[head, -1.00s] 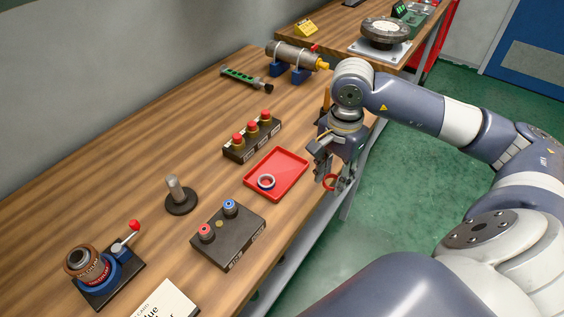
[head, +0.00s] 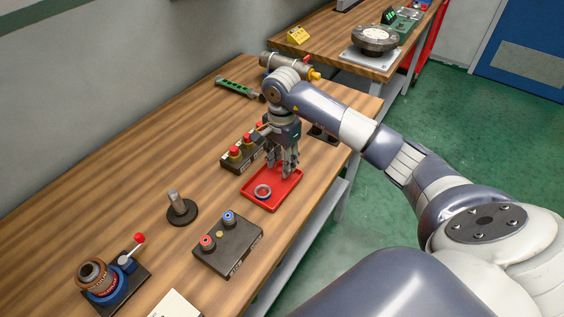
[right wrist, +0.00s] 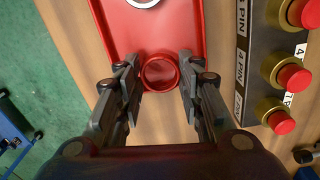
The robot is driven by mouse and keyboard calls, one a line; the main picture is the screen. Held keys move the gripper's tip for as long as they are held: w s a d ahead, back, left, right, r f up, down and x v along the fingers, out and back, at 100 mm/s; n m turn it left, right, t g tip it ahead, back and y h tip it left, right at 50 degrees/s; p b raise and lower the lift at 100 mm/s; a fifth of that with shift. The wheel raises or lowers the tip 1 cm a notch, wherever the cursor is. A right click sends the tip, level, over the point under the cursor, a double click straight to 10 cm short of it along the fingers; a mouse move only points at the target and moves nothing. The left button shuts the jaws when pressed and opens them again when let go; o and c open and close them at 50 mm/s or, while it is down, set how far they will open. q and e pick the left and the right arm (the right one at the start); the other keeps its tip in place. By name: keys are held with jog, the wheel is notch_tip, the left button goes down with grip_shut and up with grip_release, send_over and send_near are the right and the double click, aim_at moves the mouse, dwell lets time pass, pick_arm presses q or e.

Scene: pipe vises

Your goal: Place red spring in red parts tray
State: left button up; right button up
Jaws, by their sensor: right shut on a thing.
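The red spring (right wrist: 160,72) shows in the right wrist view as a red ring between the fingertips of my right gripper (right wrist: 161,83), which is shut on it. In the head view my right gripper (head: 281,172) points down over the far part of the red parts tray (head: 270,206). The spring is hard to make out there against the red tray. The tray also shows in the right wrist view (right wrist: 118,30), behind the spring. I cannot tell whether the spring touches the tray floor. A silver ring (head: 263,191) lies in the tray's near part. My left gripper is not in view.
A block with red-topped pins (head: 236,157) stands close to the left of the tray. A dark block with a red and a blue knob (head: 227,246) lies nearer, and a post on a round base (head: 180,206) stands left. The table's front edge is right of the tray.

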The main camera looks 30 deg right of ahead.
jog(key=shift+f, duration=0.55)
jog(key=shift+s+a+f, duration=0.1)
jog(key=shift+s+f, duration=0.1)
jog(key=shift+f, duration=0.05)
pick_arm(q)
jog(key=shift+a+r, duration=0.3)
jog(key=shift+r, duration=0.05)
pick_arm(e)
jog(key=shift+s+f, duration=0.15)
jog(key=shift+f, duration=0.1)
jog(key=shift+s+a+f+b, duration=0.1)
jog(key=shift+s+f+b, duration=0.1)
jog(key=shift+f+b, duration=0.35)
jog(key=o, duration=0.9)
jog(key=shift+w+f, duration=0.1)
jog(key=shift+w, duration=0.15)
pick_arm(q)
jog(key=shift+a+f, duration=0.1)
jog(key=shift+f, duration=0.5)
pick_arm(e)
jog(key=shift+w, duration=0.1)
jog(key=shift+d, duration=0.2)
